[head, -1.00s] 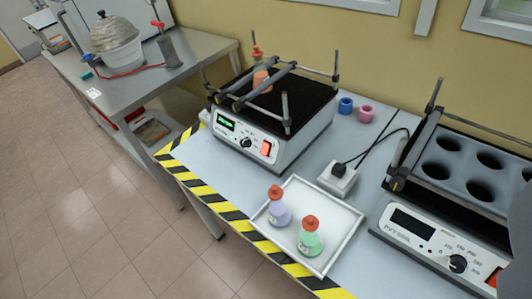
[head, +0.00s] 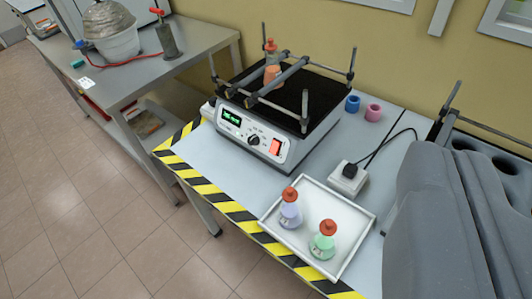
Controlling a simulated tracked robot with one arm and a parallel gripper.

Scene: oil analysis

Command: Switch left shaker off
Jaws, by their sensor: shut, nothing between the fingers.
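The left shaker (head: 268,130) stands on the bench with a black platform and grey clamp bars. Its display (head: 231,118) is lit green. A dial (head: 254,140) and an orange-red rocker switch (head: 276,148) are on its front panel. A flask with an orange stopper (head: 271,45) stands among the bars, partly hidden. My gripper (head: 447,158) is a large grey shape at the right edge, shut and empty. It is to the right of the left shaker, apart from it, and covers most of the right shaker (head: 485,152).
A white tray (head: 350,245) holds a purple flask (head: 290,212) and a green flask (head: 322,243) in front of the shaker. A socket box (head: 347,180) with a black plug and cable stands behind the tray. Blue (head: 352,103) and pink (head: 373,112) rings lie at the back.

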